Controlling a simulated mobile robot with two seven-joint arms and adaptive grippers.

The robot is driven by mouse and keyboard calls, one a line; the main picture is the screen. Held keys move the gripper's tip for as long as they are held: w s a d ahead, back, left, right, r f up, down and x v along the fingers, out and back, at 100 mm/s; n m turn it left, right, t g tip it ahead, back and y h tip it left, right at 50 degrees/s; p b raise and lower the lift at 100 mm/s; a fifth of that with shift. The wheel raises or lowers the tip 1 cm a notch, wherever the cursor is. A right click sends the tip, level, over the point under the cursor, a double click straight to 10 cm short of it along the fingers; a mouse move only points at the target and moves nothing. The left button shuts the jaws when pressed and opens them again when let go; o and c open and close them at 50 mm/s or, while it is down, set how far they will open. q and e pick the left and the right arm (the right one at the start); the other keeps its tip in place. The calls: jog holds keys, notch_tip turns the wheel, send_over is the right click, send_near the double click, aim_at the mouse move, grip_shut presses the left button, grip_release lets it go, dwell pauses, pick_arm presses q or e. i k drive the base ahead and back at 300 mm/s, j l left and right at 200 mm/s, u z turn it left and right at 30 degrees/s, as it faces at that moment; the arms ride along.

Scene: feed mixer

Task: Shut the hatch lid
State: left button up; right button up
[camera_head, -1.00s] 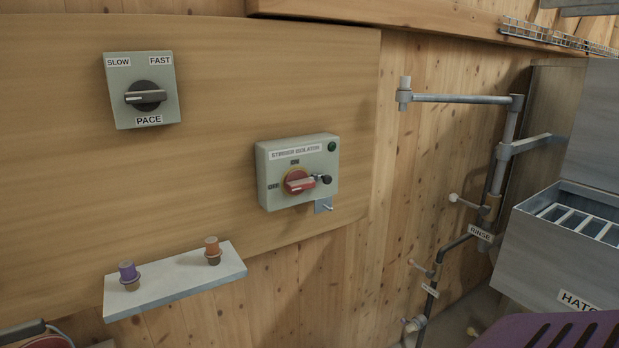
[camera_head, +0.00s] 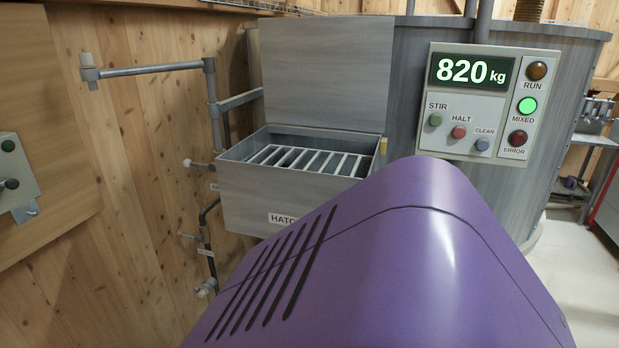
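The hatch lid (camera_head: 327,72) is a flat grey panel standing upright, open, at the back of the hatch box (camera_head: 280,190). The box is grey metal, with a grid of pale bars (camera_head: 312,160) across its open top and a partly hidden label starting "HATC" on its front. A small yellowish piece sits at the box's right rim. Neither of my grippers is in view. A large purple body in the foreground hides the lower right of the box.
The mixer's control panel (camera_head: 485,105) reads 820 kg, with the MIXED lamp (camera_head: 527,106) lit green. A horizontal pipe arm (camera_head: 150,69) and rinse piping stand left of the hatch. A grey switch box (camera_head: 15,180) is at the left edge. Floor shows at right.

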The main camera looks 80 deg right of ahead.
aim_at(325, 72)
jog(key=k+l+z, duration=0.15)
jog(key=k+z, duration=0.25)
jog(key=k+l+z, duration=0.15)
jog(key=z, duration=0.25)
jog(key=l+z, duration=0.1)
jog(key=z, duration=1.35)
jog(key=i+j+z, duration=0.3)
jog(key=i+j, duration=0.5)
jog(key=i, duration=0.15)
jog(key=i+j+z, duration=0.3)
jog(key=i+j, duration=0.6)
jog(key=i+j+u, duration=0.2)
jog(key=j+z, duration=0.1)
jog(key=z, duration=0.15)
jog(key=k, duration=0.05)
